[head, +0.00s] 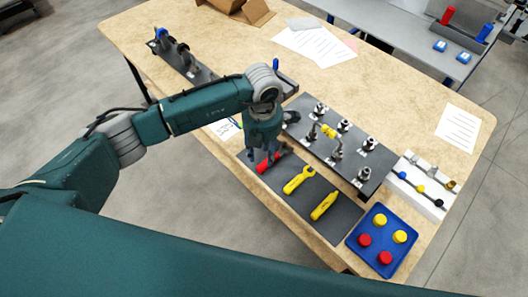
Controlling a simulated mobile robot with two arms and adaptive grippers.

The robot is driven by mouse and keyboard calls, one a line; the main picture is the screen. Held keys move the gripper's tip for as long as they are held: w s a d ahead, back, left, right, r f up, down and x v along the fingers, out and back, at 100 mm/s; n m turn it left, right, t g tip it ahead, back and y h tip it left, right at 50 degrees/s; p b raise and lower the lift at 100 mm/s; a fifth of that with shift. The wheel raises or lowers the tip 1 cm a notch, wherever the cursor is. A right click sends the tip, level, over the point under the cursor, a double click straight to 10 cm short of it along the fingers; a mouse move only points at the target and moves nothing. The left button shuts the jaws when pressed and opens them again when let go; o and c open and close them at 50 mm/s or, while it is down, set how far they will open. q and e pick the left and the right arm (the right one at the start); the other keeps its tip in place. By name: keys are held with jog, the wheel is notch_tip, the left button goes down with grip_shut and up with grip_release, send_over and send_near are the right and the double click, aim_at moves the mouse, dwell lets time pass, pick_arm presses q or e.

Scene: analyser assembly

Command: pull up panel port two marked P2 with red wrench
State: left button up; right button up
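The red wrench (268,163) lies on the dark tool mat (333,228) at its left end, partly hidden by my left gripper. My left gripper (265,158) points down right over the red wrench; whether its fingers are apart or closed on it is too small to tell. The dark port panel (318,145) lies to the right of the gripper and carries several upright metal fittings with small white labels. The labels are too small to read, so I cannot tell which port is P2. My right gripper is not in view.
Two yellow tools, a wrench (299,180) and another tool (324,205), lie beside the red one. A blue tray (351,241) with red and yellow caps is at the front right. A white rack (432,207) stands beside the panel. Papers lie on the table (225,45).

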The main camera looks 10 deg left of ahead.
aim_at(263, 167)
pick_arm(q)
notch_tip(263, 167, down, 6)
jog(key=b, duration=0.4)
jog(key=shift+r, duration=0.25)
jog(key=shift+s+f+b, duration=0.35)
jog(key=shift+s+f, duration=0.05)
jog(key=shift+f, duration=0.05)
jog(key=shift+w+d+f, duration=0.1)
jog(key=shift+w, duration=0.05)
jog(key=shift+c, duration=0.3)
grip_shut()
jog(key=r+p, duration=0.1)
jog(key=r, duration=0.1)
jog(key=r+p, duration=0.2)
jog(key=s+a+r+p, duration=0.1)
jog(key=r, duration=0.1)
jog(key=shift+r+p, duration=0.3)
